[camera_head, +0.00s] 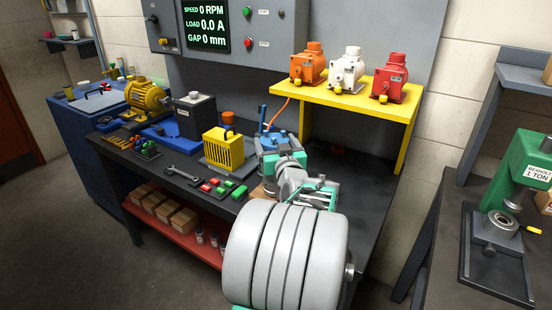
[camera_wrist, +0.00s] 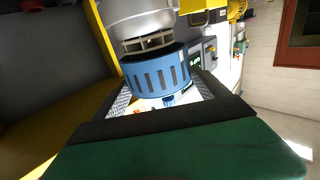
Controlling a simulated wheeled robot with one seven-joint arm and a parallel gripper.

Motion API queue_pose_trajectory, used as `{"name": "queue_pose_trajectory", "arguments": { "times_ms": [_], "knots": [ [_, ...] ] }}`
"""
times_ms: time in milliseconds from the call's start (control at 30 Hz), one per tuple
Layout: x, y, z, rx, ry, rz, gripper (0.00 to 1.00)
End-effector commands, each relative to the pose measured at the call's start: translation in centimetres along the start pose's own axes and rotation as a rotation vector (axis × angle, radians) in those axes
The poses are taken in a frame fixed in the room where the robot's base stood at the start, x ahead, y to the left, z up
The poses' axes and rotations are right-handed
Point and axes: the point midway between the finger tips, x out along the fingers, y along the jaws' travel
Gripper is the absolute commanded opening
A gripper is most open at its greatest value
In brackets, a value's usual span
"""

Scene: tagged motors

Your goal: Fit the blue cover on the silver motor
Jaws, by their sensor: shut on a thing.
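The blue cover (camera_wrist: 155,75) is a short, slotted round cap, held between the fingers of my gripper (camera_wrist: 165,92) in the wrist view. The silver motor (camera_wrist: 142,20) is right above it in that view, its end facing the cover. A dark, barred band shows between the two. I cannot tell whether the cover touches the motor or is seated on it. In the head view my gripper (camera_head: 283,160) is over the bench, below the yellow shelf. A blue part (camera_head: 270,137) shows just beyond it. My arm hides much of this area.
The yellow shelf (camera_head: 345,97) with orange (camera_head: 307,66), white (camera_head: 347,70) and red (camera_head: 389,77) motors stands close by on the right. A yellow slotted box (camera_head: 222,148) is to the left of my gripper. A wrench (camera_head: 183,175) and small coloured parts lie in front. A green press (camera_head: 515,185) stands far right.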

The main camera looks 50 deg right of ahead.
Motion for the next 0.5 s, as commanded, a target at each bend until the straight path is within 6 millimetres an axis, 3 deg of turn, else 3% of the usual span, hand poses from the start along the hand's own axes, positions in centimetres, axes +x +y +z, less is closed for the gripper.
{"name": "queue_pose_trajectory", "arguments": {
  "times_ms": [200, 500],
  "knots": [
    [0.5, 0.3, 3.5, 0.001, 0.000, -0.001, 0.29],
    [0.5, 0.3, 3.6, 0.000, 0.003, -0.001, 0.29]
  ]
}}
